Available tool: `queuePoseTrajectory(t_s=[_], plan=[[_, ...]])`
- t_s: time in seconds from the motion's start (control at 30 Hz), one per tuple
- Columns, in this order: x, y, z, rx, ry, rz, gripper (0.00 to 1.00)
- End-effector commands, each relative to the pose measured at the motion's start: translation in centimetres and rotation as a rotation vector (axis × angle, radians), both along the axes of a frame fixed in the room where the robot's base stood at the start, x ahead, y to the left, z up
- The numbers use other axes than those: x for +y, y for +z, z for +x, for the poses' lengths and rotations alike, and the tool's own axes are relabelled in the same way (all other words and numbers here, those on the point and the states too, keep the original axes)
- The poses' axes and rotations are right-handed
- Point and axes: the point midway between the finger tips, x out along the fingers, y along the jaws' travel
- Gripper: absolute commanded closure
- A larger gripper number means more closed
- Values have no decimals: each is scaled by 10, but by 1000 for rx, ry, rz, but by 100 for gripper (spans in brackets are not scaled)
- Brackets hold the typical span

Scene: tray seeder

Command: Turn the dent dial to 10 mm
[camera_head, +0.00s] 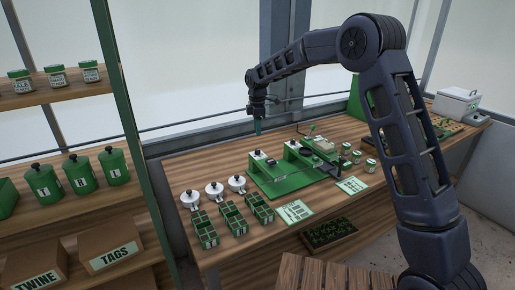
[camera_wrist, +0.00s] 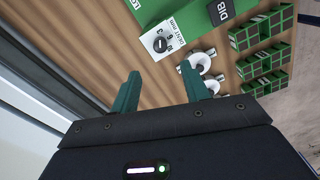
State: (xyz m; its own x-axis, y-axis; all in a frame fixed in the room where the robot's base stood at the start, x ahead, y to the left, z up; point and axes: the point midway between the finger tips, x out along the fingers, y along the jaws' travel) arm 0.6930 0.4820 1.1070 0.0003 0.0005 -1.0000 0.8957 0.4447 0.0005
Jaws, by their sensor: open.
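The dent dial (camera_wrist: 160,44) is a small dark round knob on a white scale plate (camera_wrist: 150,38) with printed numbers. It sits on the green seeder, beside lettering that seems to read DENT mm. Which number the dial points to is too small to tell. In the head view the seeder's green base (camera_head: 268,187) stands on the bench. My gripper (camera_wrist: 160,72) has its two green fingers apart with nothing between them. The dial appears just beyond the gap between the fingertips, apart from them. In the head view my gripper (camera_head: 257,131) points down above the seeder's left part.
Several white round pots with black knobs (camera_head: 215,189) and green seed trays (camera_head: 232,219) stand left of the seeder. A black DIB block (camera_wrist: 221,12) sits near the dial. Small jars (camera_head: 370,165) and printed cards (camera_head: 295,211) lie to the right and in front. Window wall behind.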

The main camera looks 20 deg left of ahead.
Motion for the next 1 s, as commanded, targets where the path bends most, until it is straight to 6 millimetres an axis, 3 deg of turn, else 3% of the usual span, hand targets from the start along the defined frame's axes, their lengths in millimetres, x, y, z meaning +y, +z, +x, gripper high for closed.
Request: queuePoseTrajectory(t_s=[0.6, 1.0], plan=[[0, -90, -1, 1, -1, -2, 54], [-1, -103, 0, 1, -3, 0, 54]])
